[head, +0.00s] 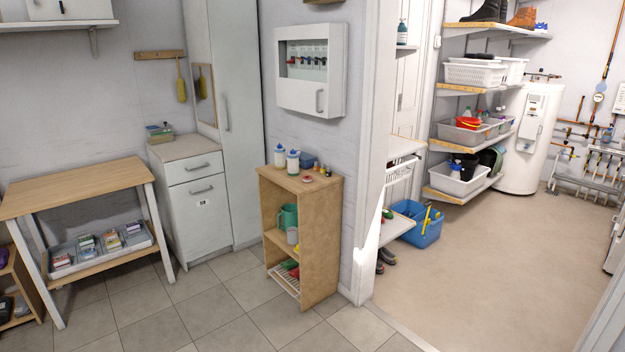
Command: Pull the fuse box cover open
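The fuse box (297,95) is a white cabinet on the grey-white wall, above a small wooden shelf unit. Its cover (337,72) has a window, through which a row of breakers (307,62) shows. A small vertical handle (320,100) sits at the lower right of the cover. The cover looks shut against the box. Neither of my grippers shows in the head view.
The wooden shelf unit (318,205) stands on the floor below the fuse box, with bottles (293,162) and small items on top. A tall white cabinet (235,120) is to the left. A doorway opens to the right. The tiled floor (215,315) in front is clear.

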